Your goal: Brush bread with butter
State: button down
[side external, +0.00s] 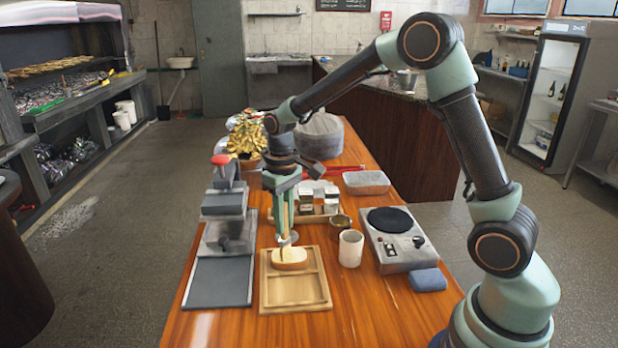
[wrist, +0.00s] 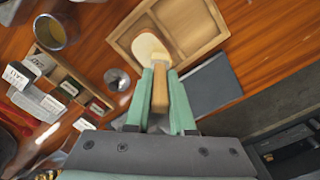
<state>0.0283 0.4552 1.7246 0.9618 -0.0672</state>
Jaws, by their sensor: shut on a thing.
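My gripper (side external: 284,222) points straight down over the wooden tray (side external: 295,299) and is shut on a brush. The brush's wooden handle (wrist: 160,92) shows between the green fingers (wrist: 162,100) in the wrist view. The pale bread slice (side external: 290,259) lies in the far compartment of the tray; it also shows in the wrist view (wrist: 148,46). The brush's pale bristles (wrist: 159,59) are at the bread and appear to touch its top. A small metal pot (side external: 341,223), with yellowish contents in the wrist view (wrist: 50,32), stands right of the tray beyond the white cup.
A white cup (side external: 350,248) and a hot plate (side external: 397,250) stand to the right, with a blue sponge (side external: 428,280) in front. A dark grey press-like appliance (side external: 219,281) is on the left. A rack with small boxes (side external: 318,200) stands behind.

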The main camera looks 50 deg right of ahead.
jog(key=shift+w+d, duration=0.55)
jog(key=shift+d, duration=2.25)
notch_tip(320, 180, up, 8)
dwell(0.8)
